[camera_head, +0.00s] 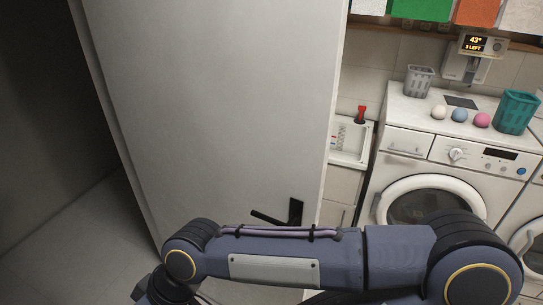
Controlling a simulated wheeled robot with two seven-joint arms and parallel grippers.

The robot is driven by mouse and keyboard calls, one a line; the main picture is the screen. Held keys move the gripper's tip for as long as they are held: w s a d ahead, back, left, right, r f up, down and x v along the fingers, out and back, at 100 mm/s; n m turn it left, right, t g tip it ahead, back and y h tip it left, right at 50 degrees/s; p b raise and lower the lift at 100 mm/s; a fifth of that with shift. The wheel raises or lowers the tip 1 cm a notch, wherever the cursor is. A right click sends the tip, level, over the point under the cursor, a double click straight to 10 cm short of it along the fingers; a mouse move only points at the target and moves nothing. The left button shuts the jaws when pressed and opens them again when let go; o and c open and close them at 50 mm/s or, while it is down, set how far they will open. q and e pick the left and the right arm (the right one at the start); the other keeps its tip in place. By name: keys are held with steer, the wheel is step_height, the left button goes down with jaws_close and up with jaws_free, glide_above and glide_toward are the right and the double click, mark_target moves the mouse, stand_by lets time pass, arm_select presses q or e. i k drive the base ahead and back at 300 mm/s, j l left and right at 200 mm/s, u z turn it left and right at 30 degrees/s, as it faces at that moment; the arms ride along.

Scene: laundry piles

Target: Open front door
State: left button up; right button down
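A tall plain white door (215,90) fills the left and middle of the head view. A black lever handle (291,214) sits low on its face near the right edge. The door's narrow right edge shows, with the laundry area visible past it, so it looks at least partly open; how far I cannot tell. One of my arms crosses the bottom of the view, in front of the door's lower part, just below the handle. Neither gripper is in view, so I cannot tell whether anything touches the door.
A white washing machine (405,142) stands at the right, with a grey basket (419,82), a teal basket (515,112) and several small balls on top. A white sink (350,140) with a red-topped tap is between door and machine. Bare floor (75,240) lies lower left.

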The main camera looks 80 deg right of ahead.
mark_target(225, 110)
steer(key=k+l, duration=0.2)
steer(key=l, duration=0.2)
steer(key=k+l, duration=0.25)
steer(key=l, duration=0.2)
steer(key=k+l+u, duration=0.1)
steer(key=l, duration=0.3)
steer(key=k+l, duration=0.45)
steer(key=l, duration=0.3)
steer(key=k+l+u, duration=0.1)
steer(key=l, duration=0.3)
steer(key=k+l, duration=0.15)
steer(key=l, duration=0.25)
steer(key=k+l, duration=0.1)
steer(key=l, duration=0.25)
steer(key=l+u, duration=0.05)
